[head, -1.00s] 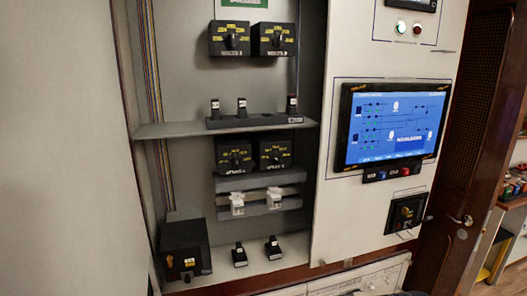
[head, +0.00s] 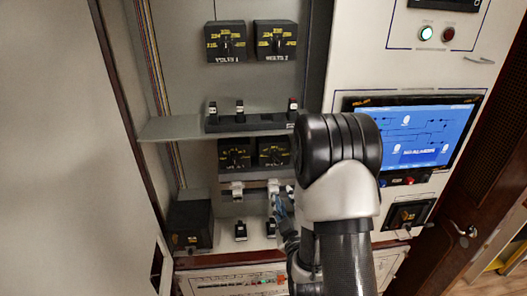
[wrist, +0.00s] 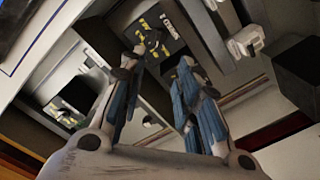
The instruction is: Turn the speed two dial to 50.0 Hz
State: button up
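Two black dial boxes sit side by side in the middle row of the head view, under the shelf. The right one, seemingly the speed two dial (head: 273,152), has yellow markings and is partly next to my arm. Its pointer and lettering are too small to read. The left one is seemingly the speed one dial (head: 235,155). In the head view my gripper (head: 283,207) is below the dials, partly hidden by my arm.
Two volts dials (head: 226,42) stand above the shelf (head: 170,128). White breaker switches (head: 237,190) sit just below the middle dials, close to my gripper. More black switches (head: 240,231) stand lower.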

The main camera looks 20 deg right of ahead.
aim_at(276, 162)
jog(key=p+x, duration=0.1)
jog(key=x, duration=1.6)
jog(key=shift+w+a+r+p, duration=0.1)
jog(key=shift+a+r+p, duration=0.05)
jog(key=shift+p, duration=0.15)
jog(key=shift+c, duration=0.4)
grip_shut()
